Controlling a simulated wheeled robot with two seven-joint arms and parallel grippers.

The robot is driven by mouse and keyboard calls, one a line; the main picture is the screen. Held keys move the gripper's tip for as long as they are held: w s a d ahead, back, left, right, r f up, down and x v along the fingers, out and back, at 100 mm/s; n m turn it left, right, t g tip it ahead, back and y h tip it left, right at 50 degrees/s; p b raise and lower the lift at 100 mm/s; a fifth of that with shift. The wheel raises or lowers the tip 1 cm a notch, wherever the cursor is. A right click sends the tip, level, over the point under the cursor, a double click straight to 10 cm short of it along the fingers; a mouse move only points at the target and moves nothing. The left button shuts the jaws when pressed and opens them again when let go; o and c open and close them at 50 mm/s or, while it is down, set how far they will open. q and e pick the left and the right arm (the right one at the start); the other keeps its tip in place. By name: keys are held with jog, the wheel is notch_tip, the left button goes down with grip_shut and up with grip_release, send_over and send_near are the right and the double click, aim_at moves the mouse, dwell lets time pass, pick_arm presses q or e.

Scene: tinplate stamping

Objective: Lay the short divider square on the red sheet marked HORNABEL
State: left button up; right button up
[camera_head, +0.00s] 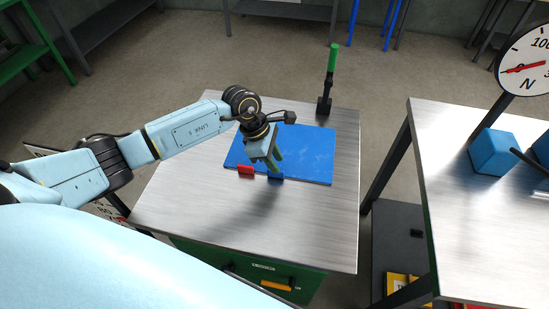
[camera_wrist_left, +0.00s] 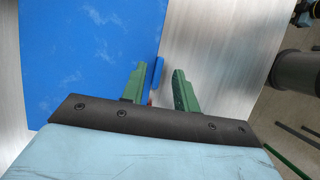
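My left gripper (camera_head: 276,167) points down at the front edge of a blue sheet (camera_head: 311,150) on the metal-topped table. Its green fingers stand apart in the left wrist view (camera_wrist_left: 160,74). A small blue piece (camera_head: 275,177) is right at the fingertips, and shows as a thin upright strip between the fingers in the wrist view (camera_wrist_left: 157,72); I cannot tell whether a finger touches it. A small red piece (camera_head: 245,170) lies just left of it at the sheet's edge. I cannot make out a red sheet, the word HORNABEL or which piece is the divider. My right gripper is out of view.
A green-handled lever (camera_head: 333,58) stands at the table's back edge. The front and right of the metal tabletop (camera_head: 310,225) are bare. A second metal table (camera_head: 455,190) on the right carries a blue block (camera_head: 492,152) and a dial gauge (camera_head: 524,67). A gap separates the tables.

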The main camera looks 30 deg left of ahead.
pick_arm(q)
jog(key=v, duration=1.2)
jog(key=shift+r, duration=0.3)
